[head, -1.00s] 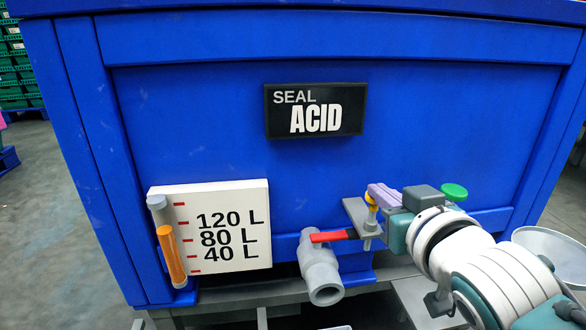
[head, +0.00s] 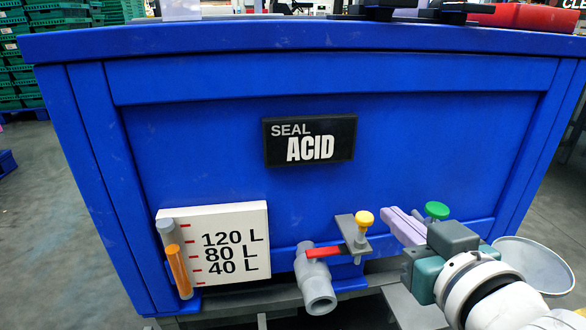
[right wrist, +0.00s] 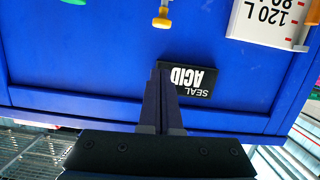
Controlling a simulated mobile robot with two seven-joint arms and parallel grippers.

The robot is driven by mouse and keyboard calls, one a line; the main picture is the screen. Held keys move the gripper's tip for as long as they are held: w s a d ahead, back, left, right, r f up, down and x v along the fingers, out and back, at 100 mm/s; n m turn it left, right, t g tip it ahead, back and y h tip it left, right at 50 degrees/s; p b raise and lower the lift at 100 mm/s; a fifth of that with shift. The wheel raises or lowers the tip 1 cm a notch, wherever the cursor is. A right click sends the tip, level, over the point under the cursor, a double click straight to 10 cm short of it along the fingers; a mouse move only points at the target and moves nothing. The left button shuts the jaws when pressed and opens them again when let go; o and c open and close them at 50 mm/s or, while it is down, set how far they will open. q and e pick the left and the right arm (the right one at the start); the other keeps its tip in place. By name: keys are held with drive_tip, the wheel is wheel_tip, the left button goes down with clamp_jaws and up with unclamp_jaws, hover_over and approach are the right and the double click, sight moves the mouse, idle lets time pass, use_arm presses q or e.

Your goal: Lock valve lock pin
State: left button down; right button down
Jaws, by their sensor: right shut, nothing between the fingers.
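The lock pin has a yellow knob (head: 364,218) and stands upright through a grey bracket (head: 345,228) beside the valve. My left gripper is not in view.
The blue tank (head: 200,140) carries an acid sign (head: 310,140) and a level gauge (head: 215,245). A green knob (head: 437,210) sits behind my right gripper. A round metal dish (head: 535,265) is at the right. The space in front of the wall above the knob is clear.

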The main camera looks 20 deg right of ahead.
drive_tip(key=shift+v, duration=1.3)
